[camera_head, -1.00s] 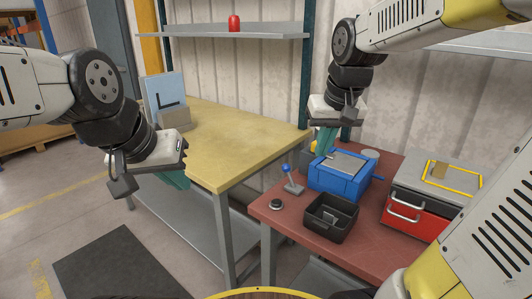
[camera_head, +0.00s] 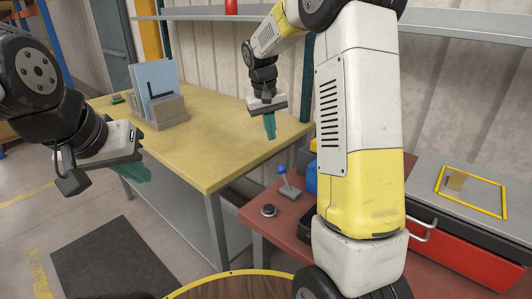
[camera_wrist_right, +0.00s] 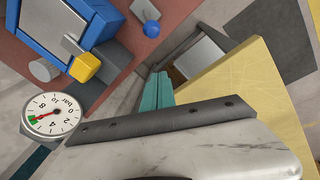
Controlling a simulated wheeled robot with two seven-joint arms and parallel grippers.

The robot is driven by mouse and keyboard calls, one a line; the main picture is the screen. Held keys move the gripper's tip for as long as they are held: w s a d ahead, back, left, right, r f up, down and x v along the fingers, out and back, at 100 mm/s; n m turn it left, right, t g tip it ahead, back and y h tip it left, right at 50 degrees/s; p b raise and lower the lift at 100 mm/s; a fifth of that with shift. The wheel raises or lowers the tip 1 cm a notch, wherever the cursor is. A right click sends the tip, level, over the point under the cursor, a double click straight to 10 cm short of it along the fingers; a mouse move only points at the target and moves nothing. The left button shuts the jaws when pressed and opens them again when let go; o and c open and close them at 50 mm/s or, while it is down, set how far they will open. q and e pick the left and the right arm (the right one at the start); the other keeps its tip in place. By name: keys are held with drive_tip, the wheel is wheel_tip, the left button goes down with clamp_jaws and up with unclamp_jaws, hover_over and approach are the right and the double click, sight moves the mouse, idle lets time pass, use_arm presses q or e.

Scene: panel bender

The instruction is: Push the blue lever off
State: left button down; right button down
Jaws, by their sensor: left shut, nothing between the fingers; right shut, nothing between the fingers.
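The blue lever (camera_head: 281,169) has a round blue knob on a thin stem over a grey base, on the red-brown table's left part. Its stem leans slightly to the left. The knob also shows in the right wrist view (camera_wrist_right: 151,29). My right gripper (camera_head: 270,128) has its teal fingers together and empty, pointing down, above and behind the lever and apart from it. The fingers also show in the right wrist view (camera_wrist_right: 157,92). My left gripper (camera_head: 135,172) is shut and empty at the left, far from the lever.
A black round button (camera_head: 268,211) sits in front of the lever. A blue machine (camera_wrist_right: 105,18) with a yellow block (camera_wrist_right: 86,67) and a gauge (camera_wrist_right: 52,115) are close by. A red toolbox (camera_head: 465,250) stands at the right. The yellow table (camera_head: 205,150) has clear room.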

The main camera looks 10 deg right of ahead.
sight(285, 178)
drive_tip(key=f, duration=0.3)
drive_tip(key=s+d+f, duration=0.1)
drive_tip(key=f, duration=0.5)
drive_tip(key=shift+s+d, duration=0.35)
drive_tip(key=shift+s+r, duration=0.1)
drive_tip(key=shift+s, duration=0.5)
